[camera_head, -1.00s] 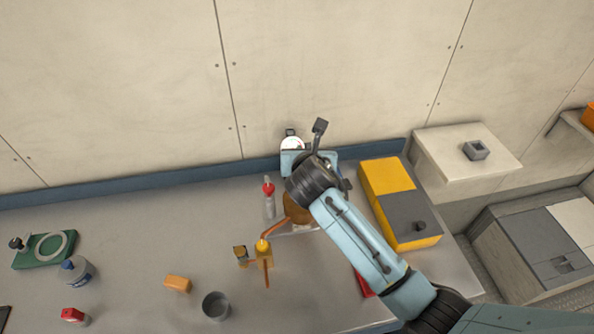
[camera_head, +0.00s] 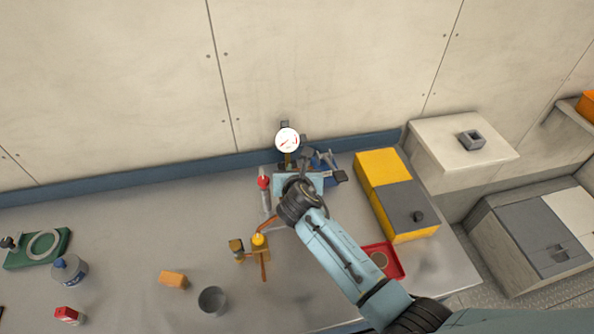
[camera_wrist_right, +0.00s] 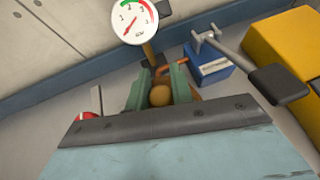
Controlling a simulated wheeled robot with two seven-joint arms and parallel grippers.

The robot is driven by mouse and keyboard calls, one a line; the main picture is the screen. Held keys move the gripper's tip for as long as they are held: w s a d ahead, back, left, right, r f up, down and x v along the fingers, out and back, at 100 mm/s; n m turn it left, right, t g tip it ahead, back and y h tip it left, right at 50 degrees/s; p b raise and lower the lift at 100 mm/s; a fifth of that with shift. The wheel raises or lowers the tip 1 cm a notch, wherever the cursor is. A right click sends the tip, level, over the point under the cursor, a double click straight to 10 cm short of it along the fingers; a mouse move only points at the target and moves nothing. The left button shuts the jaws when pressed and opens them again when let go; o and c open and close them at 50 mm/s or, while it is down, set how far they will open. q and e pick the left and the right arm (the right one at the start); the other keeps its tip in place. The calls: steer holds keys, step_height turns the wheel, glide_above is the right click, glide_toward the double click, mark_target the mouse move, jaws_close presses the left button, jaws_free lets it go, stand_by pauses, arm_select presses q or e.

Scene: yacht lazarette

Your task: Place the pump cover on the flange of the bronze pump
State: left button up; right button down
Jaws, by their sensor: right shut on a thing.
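My right gripper (camera_head: 298,182) is over the back of the bench, below the pressure gauge (camera_head: 287,140). In the wrist view its green fingers (camera_wrist_right: 160,88) are shut on a rounded bronze knob (camera_wrist_right: 160,96), apparently the pump cover's. The rest of the cover is mostly hidden by the fingers and gripper body. The bronze pump is largely hidden under my wrist; a copper pipe (camera_head: 268,225) runs in under it from a brass fitting (camera_head: 259,241). I cannot tell whether the cover touches the flange. My left gripper is out of view.
A blue box (camera_wrist_right: 208,66) stands just right of the gripper. A red-capped bottle (camera_head: 265,192) stands close on its left. A yellow and grey case (camera_head: 412,205) and red tray (camera_head: 397,262) lie to the right. A grey cup (camera_head: 212,302) and orange block (camera_head: 173,279) stand front left.

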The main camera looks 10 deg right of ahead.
steer(key=c, duration=1.2)
jaws_free()
steer(key=shift+r, duration=0.1)
steer(key=p+v, duration=0.1)
steer(key=v, duration=1.1)
steer(key=shift+p, duration=0.4)
